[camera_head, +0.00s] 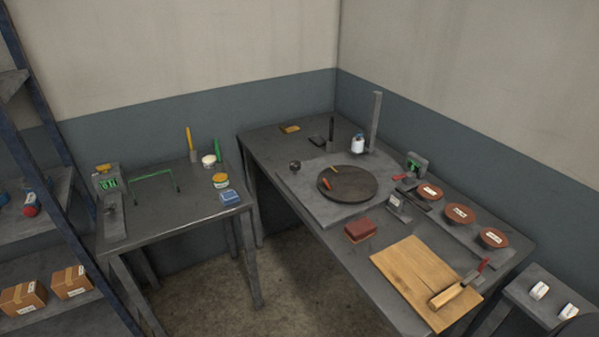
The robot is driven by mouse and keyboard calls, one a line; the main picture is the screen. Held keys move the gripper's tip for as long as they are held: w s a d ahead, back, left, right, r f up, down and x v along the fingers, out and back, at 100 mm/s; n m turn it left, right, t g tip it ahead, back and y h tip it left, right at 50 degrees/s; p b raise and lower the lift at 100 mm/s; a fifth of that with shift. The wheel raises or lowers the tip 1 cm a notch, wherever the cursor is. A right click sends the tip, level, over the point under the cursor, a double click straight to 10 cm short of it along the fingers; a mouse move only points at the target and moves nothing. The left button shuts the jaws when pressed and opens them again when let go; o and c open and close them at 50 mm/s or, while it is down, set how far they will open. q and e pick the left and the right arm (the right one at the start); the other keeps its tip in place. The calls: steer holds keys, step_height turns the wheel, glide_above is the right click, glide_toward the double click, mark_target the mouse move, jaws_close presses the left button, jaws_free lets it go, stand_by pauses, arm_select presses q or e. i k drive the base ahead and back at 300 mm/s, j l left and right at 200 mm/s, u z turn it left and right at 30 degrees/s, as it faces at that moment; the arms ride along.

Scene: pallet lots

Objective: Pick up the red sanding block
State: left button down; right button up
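A red block (360,229), brick-shaped, lies on the dark grey workbench (352,262) near its left front edge, left of a wooden board. It looks like the red sanding block, though no label on it can be read. Its top and front sides show and nothing covers it. Neither of my grippers is in view.
A round dark plate (348,190) with small orange pieces sits behind the block. The wooden board (410,262) carries a wood-and-red tool. Brown-red discs (460,214) line the right side. A smaller table (165,232) stands left, with floor (300,290) between. Shelves stand far left.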

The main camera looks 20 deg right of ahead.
mark_target(361, 230)
steer(key=i+j+z, duration=0.2)
steer(key=z, duration=0.3)
steer(key=i+j+z, duration=0.3)
steer(key=z, duration=0.2)
